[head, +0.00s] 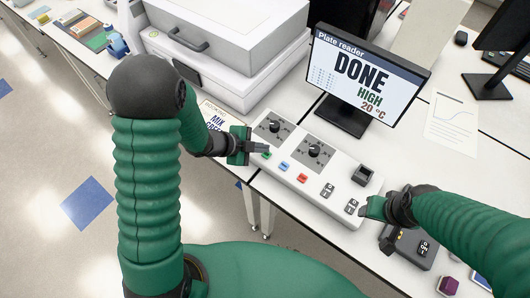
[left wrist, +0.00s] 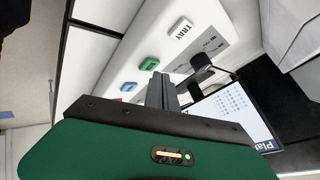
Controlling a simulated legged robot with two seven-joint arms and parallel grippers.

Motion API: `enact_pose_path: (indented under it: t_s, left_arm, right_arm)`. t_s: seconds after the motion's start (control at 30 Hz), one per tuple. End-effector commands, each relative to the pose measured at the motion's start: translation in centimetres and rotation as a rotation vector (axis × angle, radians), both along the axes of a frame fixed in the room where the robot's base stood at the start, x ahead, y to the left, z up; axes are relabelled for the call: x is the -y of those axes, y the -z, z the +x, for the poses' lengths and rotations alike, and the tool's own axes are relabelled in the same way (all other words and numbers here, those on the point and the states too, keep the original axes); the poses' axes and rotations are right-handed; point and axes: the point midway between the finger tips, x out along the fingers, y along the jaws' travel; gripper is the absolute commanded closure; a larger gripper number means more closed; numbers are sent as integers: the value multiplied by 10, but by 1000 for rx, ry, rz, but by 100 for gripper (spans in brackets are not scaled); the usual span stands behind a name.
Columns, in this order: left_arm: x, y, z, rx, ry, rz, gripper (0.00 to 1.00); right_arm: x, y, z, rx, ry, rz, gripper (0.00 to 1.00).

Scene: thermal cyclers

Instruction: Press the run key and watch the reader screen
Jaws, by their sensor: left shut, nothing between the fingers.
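The white control panel (head: 300,185) lies on the bench with a green key (head: 266,155), a blue key (head: 284,166) and a red key (head: 303,178). No run label is readable. My left gripper (head: 264,148) is shut and empty, its tips right by the green key. In the left wrist view the fingertips (left wrist: 160,78) are beside the green key (left wrist: 149,64); I cannot tell whether they touch it. The reader screen (head: 365,80) shows "Plate reader", "DONE", "HIGH" and "20 °C". My right gripper (head: 370,207) is at the panel's right end; its fingers are unclear.
The panel also bears two knobs (head: 314,151), rocker switches (head: 351,207) and a black block (head: 362,175). A white key marked TRAY (left wrist: 180,27) is near the green one. A large white machine (head: 225,55) stands behind. A dark switch box (head: 410,248) lies at right.

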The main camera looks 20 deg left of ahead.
Motion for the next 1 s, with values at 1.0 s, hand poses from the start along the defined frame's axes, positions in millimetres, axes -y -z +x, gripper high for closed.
enact_pose_path:
  t_s: [1.0]
  left_arm:
    - [-1,9,-1,0,0,0,100]
  right_arm:
    - [0,5,0,0,0,0,46]
